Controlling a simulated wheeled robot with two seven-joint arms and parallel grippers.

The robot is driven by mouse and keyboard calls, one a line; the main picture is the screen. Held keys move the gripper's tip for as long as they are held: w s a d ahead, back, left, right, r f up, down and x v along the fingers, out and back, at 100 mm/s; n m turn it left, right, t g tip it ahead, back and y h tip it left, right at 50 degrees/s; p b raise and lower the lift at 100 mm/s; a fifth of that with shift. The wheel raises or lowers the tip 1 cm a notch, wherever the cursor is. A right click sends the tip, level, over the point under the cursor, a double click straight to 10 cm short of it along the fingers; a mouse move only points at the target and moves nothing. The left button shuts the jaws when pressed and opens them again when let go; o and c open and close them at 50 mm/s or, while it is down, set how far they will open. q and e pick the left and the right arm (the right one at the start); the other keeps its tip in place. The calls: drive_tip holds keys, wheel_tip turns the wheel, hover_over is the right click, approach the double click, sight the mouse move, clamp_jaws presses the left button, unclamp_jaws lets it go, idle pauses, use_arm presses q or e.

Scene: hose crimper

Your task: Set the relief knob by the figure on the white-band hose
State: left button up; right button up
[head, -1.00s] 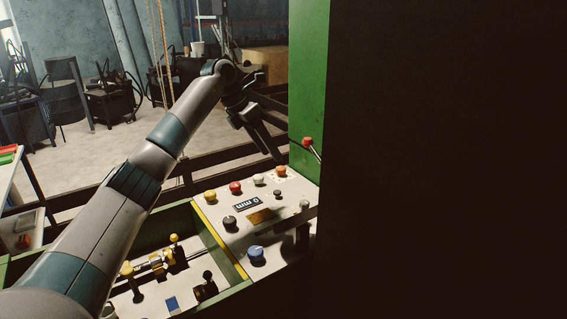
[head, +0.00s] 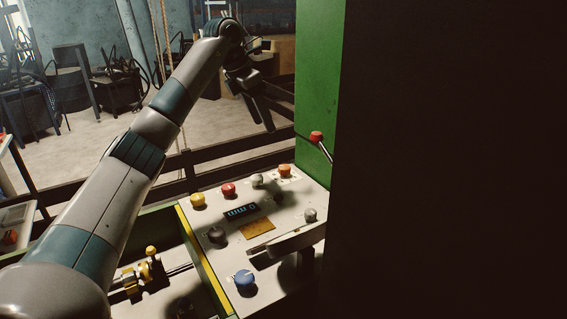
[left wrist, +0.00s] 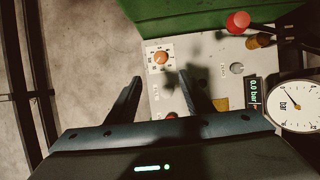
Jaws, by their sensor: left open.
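An orange knob (head: 285,171) sits at the far corner of the pale control panel (head: 283,275). In the left wrist view this orange knob (left wrist: 162,57) has a printed dial scale around it. A blue knob (head: 245,279) with a pale pointer mark sits at the panel's near edge. No readable label shows which one is the relief knob. My left gripper (head: 262,112) is open and empty, above and beyond the panel. In the left wrist view its fingers (left wrist: 160,77) appear on either side below the orange knob, apart from it. The white-band hose and my right gripper are not in view.
Yellow (head: 197,200), red (head: 228,189) and grey knobs share the panel. A red-tipped lever (head: 316,137) stands by the green column (head: 318,75). A round bar gauge (left wrist: 296,105) is beside a display (left wrist: 254,92) reading 0.0 bar. A large dark surface blocks the right.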

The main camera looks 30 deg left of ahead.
sight(284, 166)
use_arm(q)
drive_tip(key=shift+s+r, duration=0.1)
drive_tip(key=p+x, duration=0.2)
drive_tip(key=x, duration=1.5)
drive_tip(key=shift+d+f+p, duration=0.1)
drive_tip(key=shift+f+p, duration=0.1)
drive_tip(key=shift+p, duration=0.15)
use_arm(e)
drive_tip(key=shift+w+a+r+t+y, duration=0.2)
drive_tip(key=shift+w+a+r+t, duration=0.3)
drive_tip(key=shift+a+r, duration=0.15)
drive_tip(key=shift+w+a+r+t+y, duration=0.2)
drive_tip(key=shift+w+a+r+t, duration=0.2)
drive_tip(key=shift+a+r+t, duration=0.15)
use_arm(q)
drive_tip(key=c, duration=1)
